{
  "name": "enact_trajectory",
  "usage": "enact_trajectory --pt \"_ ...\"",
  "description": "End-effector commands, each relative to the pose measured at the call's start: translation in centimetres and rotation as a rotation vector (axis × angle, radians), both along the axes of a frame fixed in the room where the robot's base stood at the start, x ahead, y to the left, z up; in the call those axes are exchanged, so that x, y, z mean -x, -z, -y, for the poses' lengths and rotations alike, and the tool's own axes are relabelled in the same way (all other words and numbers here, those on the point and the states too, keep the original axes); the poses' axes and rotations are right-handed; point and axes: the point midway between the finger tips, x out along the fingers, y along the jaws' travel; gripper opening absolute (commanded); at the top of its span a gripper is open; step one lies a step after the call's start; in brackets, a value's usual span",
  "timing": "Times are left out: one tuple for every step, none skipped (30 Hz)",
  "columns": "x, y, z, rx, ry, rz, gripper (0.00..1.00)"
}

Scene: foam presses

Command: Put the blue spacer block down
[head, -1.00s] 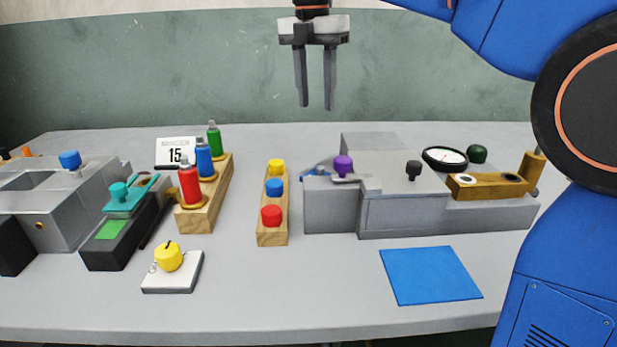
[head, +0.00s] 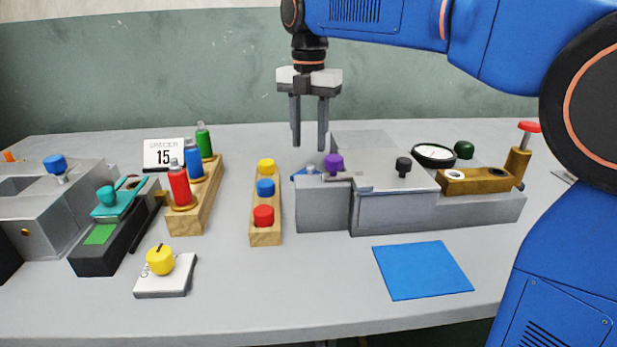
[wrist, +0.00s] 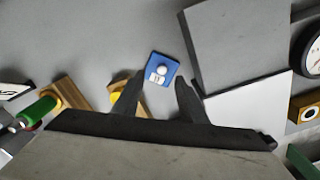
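A small blue block (wrist: 163,68) with a silver knob and a pale marking on top lies on the grey table. I take it for the spacer block. In the head view only a sliver of the blue block (head: 298,174) shows, behind the left end of a grey press (head: 400,212). My gripper (head: 309,147) is open and empty, pointing down above and behind the press's left end. In the wrist view the blue block appears in the gap between my open fingertips (wrist: 159,79), below them and apart from them.
A blue mat (head: 422,270) lies bare at front right. A wooden rack (head: 265,236) with yellow, blue and red knobs stands left of the press. A wooden bottle stand (head: 205,212) and a calendar (head: 163,154) are farther left. The press carries a dial (head: 434,154) and a purple knob (head: 334,164).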

Motion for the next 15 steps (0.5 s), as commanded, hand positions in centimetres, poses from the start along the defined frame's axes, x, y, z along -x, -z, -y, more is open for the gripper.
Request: enact_trajectory --pt "0.0 0.4 0.0 0.001 0.000 0.000 0.39" --pt "0.0 0.6 0.0 0.000 0.000 0.000 0.39" --pt "0.0 0.7 0.0 0.000 0.000 0.000 0.39" --pt "0.0 0.8 0.0 0.000 0.000 0.000 0.39" --pt "0.0 1.0 0.0 0.000 0.000 0.000 0.39" --pt "0.0 1.2 0.1 0.000 0.000 0.000 0.39" --pt "0.1 1.5 0.1 0.001 0.000 0.000 0.39" --pt "0.1 1.8 0.1 0.000 0.000 -0.001 0.39" --pt "0.2 2.4 0.2 0.001 0.000 -0.002 0.39" --pt "0.2 2.8 0.3 0.000 0.000 -0.001 0.39" --pt "0.3 3.2 0.3 0.001 0.000 -0.002 0.39" --pt "0.3 3.8 0.4 0.001 0.000 -0.002 0.39" --pt "0.3 4.2 0.4 0.000 0.000 -0.001 0.39" --pt "0.3 4.6 0.4 0.001 0.000 -0.002 0.39" --pt "0.3 5.0 0.4 0.001 0.000 -0.002 0.39"
